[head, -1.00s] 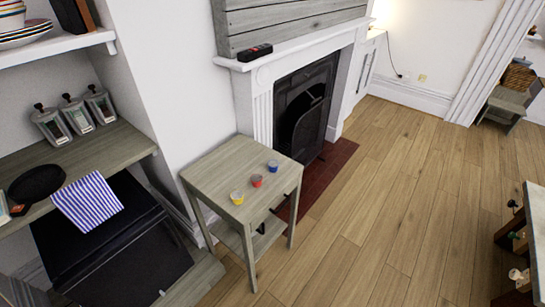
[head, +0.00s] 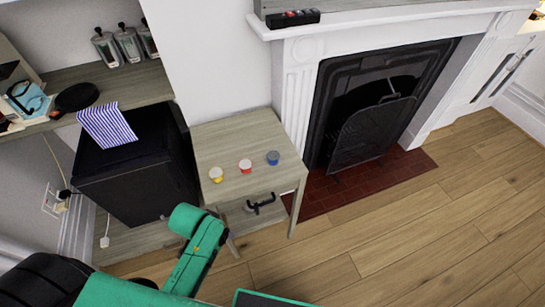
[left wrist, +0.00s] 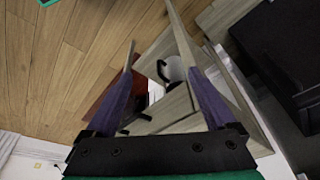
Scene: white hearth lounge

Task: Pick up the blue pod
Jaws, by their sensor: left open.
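The blue pod (head: 273,158) sits upright on the small grey wooden side table (head: 230,140), at the right end of a row of three pods. A red pod (head: 244,166) is beside it, then a yellow pod (head: 216,174) nearest the left. My left gripper shows in the left wrist view (left wrist: 170,50), with its two purple fingers apart and nothing between them. That view looks past the table's legs and floor, and I cannot make out the pods there. The head view shows my green left arm below the table. My right gripper is out of view.
A fireplace with a black fire screen (head: 373,135) stands right of the table. A black cabinet (head: 140,175) with a striped cloth (head: 107,125) stands to its left. A black object (head: 261,204) lies on the table's lower shelf. The wooden floor (head: 400,235) at right is clear.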

